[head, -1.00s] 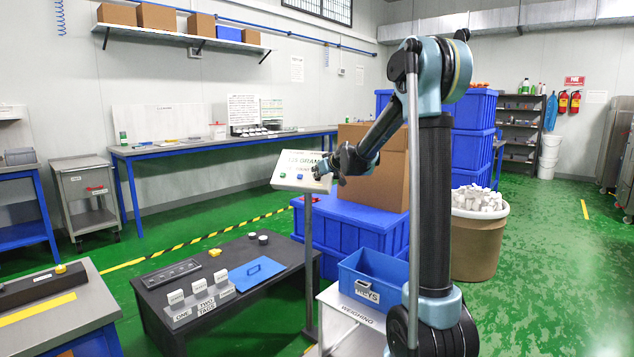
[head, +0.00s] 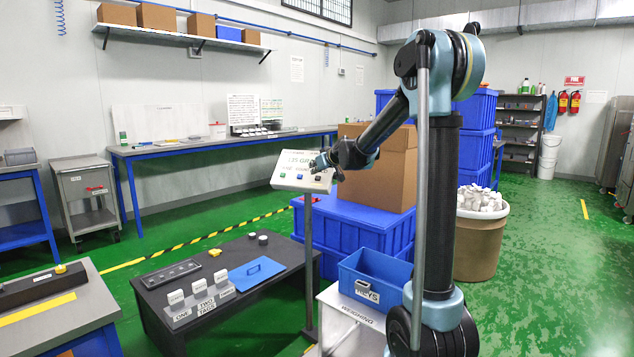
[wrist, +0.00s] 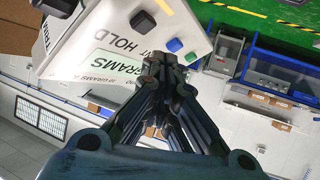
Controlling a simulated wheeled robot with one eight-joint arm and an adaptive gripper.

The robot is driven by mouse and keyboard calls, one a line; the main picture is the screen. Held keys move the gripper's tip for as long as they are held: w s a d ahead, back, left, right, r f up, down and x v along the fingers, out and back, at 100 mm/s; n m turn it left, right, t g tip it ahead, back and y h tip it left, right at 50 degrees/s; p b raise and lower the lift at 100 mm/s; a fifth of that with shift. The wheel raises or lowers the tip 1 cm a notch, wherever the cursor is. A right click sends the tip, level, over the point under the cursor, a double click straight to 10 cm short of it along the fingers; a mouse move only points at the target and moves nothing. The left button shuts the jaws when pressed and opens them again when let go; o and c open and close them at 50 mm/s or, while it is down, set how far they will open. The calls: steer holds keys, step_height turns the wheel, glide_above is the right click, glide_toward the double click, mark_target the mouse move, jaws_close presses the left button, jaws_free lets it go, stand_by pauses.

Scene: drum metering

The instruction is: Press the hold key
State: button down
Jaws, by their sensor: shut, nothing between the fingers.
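The weighing indicator (head: 292,184) is a pale box on a post, with a greenish GRAMS display. In the wrist view its face (wrist: 100,35) appears turned over, with the word HOLD beside a row of keys. In the head view my gripper (head: 314,165) covers the indicator's right part. I cannot tell whether it touches.
Below stands a dark table (head: 220,260) with white tags and a blue lid (head: 257,269).

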steer(key=shift+s+a+r, duration=0.2)
steer(key=shift+s+r, duration=0.35)
steer(key=shift+r, duration=0.05)
steer(key=shift+s+a+r, duration=0.15)
steer(key=shift+s+r, duration=0.35)
steer(key=shift+r, duration=0.05)
steer(key=s+d+f+m+g+h, duration=0.2)
steer(key=s+d+f, duration=0.6)
steer(key=s, duration=0.9)
steer(key=s+d+f+m+g+h, duration=0.2)
steer(key=s+d+f, duration=0.7)
steer(key=s, duration=0.8)
steer(key=s+d+f+m+g+h, duration=0.3)
steer(key=s+d+f, duration=0.5)
steer(key=s, duration=0.9)
steer(key=shift+s+d+f+m+g, duration=0.2)
steer(key=shift+s+d+m+g, duration=0.15)
steer(key=shift+d+g, duration=0.7)
steer(key=shift+d, duration=0.1)
